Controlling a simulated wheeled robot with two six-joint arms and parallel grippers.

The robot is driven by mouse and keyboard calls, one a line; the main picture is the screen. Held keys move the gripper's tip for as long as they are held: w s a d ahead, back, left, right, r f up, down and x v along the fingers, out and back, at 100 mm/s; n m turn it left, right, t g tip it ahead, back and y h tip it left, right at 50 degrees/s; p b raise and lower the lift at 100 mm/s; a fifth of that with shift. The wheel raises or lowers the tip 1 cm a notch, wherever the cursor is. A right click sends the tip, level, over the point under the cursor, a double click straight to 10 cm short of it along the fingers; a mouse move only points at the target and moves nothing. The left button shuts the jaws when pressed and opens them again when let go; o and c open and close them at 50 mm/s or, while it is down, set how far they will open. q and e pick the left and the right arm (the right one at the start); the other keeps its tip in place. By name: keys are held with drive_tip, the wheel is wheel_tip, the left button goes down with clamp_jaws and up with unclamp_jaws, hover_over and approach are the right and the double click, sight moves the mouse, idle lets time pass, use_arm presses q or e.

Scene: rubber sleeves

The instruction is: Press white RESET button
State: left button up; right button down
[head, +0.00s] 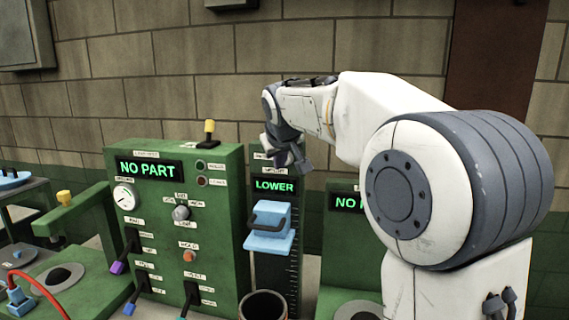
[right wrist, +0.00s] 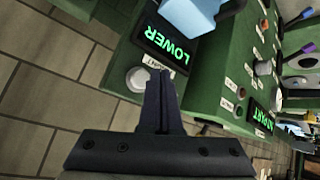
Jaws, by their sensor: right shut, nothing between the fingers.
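A round white button (right wrist: 138,79) shows in the right wrist view, on the green panel beside the LOWER display (right wrist: 165,46). A small label sits next to it, too small to read for certain. My right gripper (right wrist: 161,75) is shut and empty, its fingertips beside the button in that view; I cannot tell whether they touch the panel. In the head view the right gripper (head: 283,162) is in front of the narrow panel's top, just above the LOWER display (head: 275,185), and hides the button. My left gripper is not in view.
A light blue block with a dark handle (head: 269,228) sits on the narrow panel below the display. The green NO PART console (head: 180,225) with knobs and levers stands to the left, with a yellow-topped lamp (head: 209,130) on it. A brick wall (head: 180,60) stands behind.

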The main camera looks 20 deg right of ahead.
drive_tip(key=s+a, duration=0.1)
drive_tip(key=s+a+b, duration=0.1)
drive_tip(key=s, duration=0.1)
drive_tip(key=shift+s+b, duration=0.1)
drive_tip(key=shift+b, duration=0.2)
idle(0.6)
drive_tip(key=s+a+f+n+g+y+b, duration=0.1)
drive_tip(key=s+a+f+n+g+y, duration=0.1)
drive_tip(key=s+a+f, duration=0.6)
drive_tip(key=s+a+f+n+g+y+b, duration=0.1)
drive_tip(key=s+a+f+g+b, duration=0.1)
drive_tip(key=s+a+f, duration=0.6)
drive_tip(key=s+f+n+g+b, duration=0.2)
drive_tip(key=s+f+g, duration=0.3)
drive_tip(key=s+f, duration=1.1)
drive_tip(key=s+n, duration=0.1)
drive_tip(key=s, duration=0.2)
drive_tip(key=shift+a+f+y, duration=0.3)
drive_tip(key=shift+a, duration=0.1)
